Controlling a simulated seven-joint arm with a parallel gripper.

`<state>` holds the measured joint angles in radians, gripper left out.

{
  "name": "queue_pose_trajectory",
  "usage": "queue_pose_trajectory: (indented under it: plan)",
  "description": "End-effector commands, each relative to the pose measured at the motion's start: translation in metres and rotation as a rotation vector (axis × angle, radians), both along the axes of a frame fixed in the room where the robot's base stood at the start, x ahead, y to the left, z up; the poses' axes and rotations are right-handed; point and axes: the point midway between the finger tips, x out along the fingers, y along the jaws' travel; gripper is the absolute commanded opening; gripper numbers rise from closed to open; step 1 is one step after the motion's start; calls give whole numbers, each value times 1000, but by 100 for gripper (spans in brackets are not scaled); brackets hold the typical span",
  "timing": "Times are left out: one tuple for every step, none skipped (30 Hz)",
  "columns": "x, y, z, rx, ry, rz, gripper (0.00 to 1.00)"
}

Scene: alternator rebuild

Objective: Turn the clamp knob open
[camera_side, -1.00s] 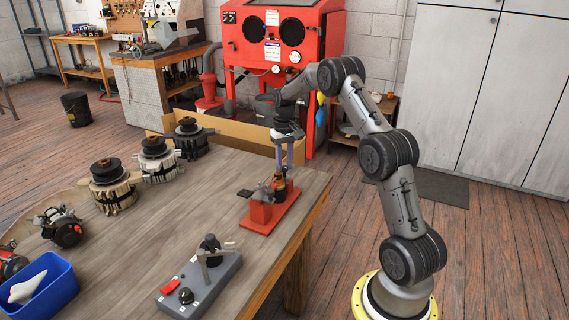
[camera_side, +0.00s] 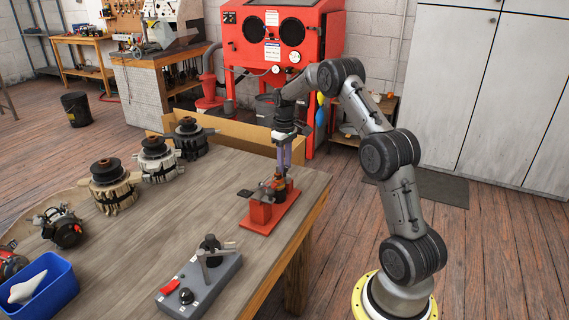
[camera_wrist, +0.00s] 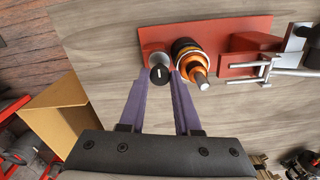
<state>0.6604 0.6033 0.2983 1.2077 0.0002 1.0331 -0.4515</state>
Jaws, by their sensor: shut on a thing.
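The clamp knob (camera_wrist: 158,75) is a dark round cap with a white mark, on the end of the red fixture base (camera_wrist: 238,30) in the wrist view. My gripper (camera_wrist: 161,76) has two long purple fingers, and their tips are shut on the knob, one on each side. An orange and black cylindrical part (camera_wrist: 187,57) with a metal shaft stands close beside the right fingertip. In the side view my gripper (camera_side: 284,172) points down at the far end of the red fixture base (camera_side: 285,211), and the knob is hard to make out there.
A red vise block (camera_side: 260,212) with a metal clamp stands at the fixture's near end. A grey box with a lever (camera_side: 205,285), several alternators (camera_side: 110,188) and a blue bin (camera_side: 40,285) share the table. A cardboard box (camera_side: 235,135) sits behind.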

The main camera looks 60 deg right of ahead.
Motion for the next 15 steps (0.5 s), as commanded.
queue_pose_trajectory:
  plan:
    - [1,-1,2,-4,-4,2,0]
    - [1,-1,2,-4,-4,2,0]
    - [1,-1,2,-4,-4,2,0]
    - [1,-1,2,-4,-4,2,0]
    - [1,-1,2,-4,-4,2,0]
    - [1,-1,2,-4,-5,1,0]
    - [1,-1,2,-4,-5,1,0]
    - [1,-1,2,-4,-5,1,37]
    - [1,-1,2,-4,-5,1,44]
    - [1,-1,2,-4,-4,1,50]
    - [1,-1,2,-4,-4,1,55]
    - [1,-1,2,-3,-3,1,62]
    - [1,0,2,-3,-3,0,62]
    - [1,0,1,-3,-3,0,62]
    - [1,0,1,-3,-3,0,62]
